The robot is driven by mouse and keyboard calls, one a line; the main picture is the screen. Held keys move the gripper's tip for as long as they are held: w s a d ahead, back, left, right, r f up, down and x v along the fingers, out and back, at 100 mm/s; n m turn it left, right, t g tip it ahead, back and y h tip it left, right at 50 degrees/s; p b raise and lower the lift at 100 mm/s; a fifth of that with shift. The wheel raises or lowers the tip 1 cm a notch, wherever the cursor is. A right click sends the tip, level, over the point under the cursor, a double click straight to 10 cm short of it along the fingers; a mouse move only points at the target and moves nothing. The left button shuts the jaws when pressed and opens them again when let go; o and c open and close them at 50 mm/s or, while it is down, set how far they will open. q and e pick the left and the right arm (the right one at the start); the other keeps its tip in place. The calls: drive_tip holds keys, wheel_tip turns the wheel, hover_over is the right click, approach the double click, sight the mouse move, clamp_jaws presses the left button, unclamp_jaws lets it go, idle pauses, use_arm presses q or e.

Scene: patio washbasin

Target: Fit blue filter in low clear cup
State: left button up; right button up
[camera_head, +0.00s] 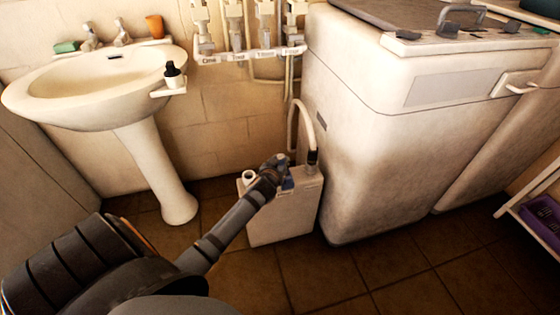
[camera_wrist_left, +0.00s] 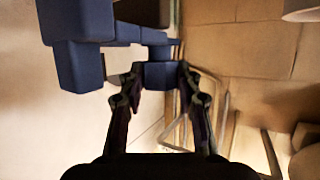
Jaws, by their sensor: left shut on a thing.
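My left gripper (camera_head: 276,165) is above the pale canister on the floor, between the washbasin and the white cabinet. It is shut on the blue filter (camera_wrist_left: 160,74), which sits between the two fingertips in the left wrist view. There the filter looks blocky, with a larger blue part at the upper left. In the head view only a small blue patch (camera_head: 288,183) shows by the fingers. I cannot make out a low clear cup for certain in either view. My right gripper is not in view.
The canister (camera_head: 282,217) has a hose rising from its top. A washbasin (camera_head: 95,88) on a pedestal stands left. Several labelled fittings (camera_head: 236,28) hang on the wall. The cabinet (camera_head: 375,130) blocks the right. Tiled floor in front is clear; a purple basket (camera_head: 543,222) is far right.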

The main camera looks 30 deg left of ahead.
use_arm(q)
drive_tip(key=shift+f+b, duration=0.5)
drive_tip(key=shift+f, duration=0.1)
drive_tip(key=o, duration=0.9)
drive_tip(key=shift+c, duration=0.2)
drive_tip(key=shift+r, duration=0.1)
drive_tip(key=shift+p+v, duration=1)
drive_tip(key=shift+v, duration=0.25)
drive_tip(key=p+v, duration=0.4)
drive_tip(key=v, duration=0.4)
drive_tip(key=shift+s, duration=0.25)
